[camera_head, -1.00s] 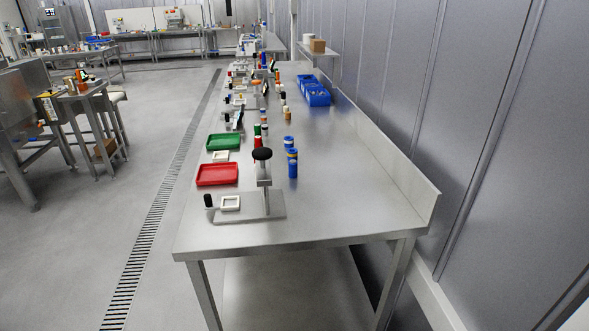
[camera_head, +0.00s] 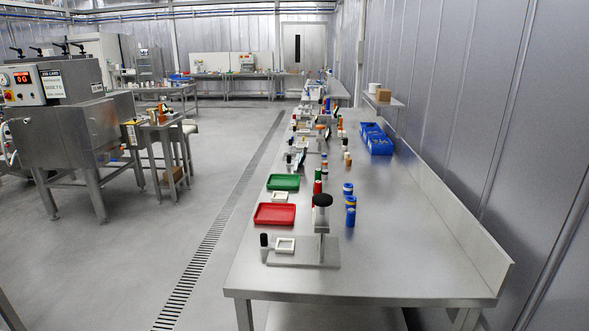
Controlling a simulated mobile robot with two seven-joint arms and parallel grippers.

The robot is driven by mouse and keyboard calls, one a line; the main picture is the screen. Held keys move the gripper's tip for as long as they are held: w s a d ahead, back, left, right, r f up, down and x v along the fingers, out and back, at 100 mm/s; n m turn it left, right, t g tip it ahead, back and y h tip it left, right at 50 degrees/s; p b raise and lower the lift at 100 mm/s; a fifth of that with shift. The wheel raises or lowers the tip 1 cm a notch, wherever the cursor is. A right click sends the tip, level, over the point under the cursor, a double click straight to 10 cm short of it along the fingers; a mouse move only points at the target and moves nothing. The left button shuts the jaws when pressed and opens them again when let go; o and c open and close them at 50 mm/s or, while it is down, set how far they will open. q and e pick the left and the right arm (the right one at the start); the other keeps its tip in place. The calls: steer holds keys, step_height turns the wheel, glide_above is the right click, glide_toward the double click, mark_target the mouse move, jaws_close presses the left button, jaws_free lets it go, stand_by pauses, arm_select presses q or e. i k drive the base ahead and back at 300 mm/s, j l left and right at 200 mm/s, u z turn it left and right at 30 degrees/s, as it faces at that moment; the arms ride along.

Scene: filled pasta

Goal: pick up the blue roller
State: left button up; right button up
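Blue cylinders stand close together near the middle of the long steel table (camera_head: 400,270). The nearest blue one (camera_head: 350,218) stands upright, with blue-topped ones just behind it (camera_head: 347,189). They are small at this distance, and I cannot tell which is the blue roller. Neither of my grippers shows in the head view.
Left of the cylinders stands a press with a black knob (camera_head: 322,200). A red tray (camera_head: 274,214) and a green tray (camera_head: 283,182) lie on the table's left side. Blue bins (camera_head: 379,145) sit farther back. The floor left of the table, with a drain grate (camera_head: 215,235), is clear.

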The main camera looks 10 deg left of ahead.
mark_target(351, 216)
steer(key=j+u, duration=0.25)
steer(key=u, duration=0.15)
steer(key=i+j+u, duration=0.15)
steer(key=u, duration=0.3)
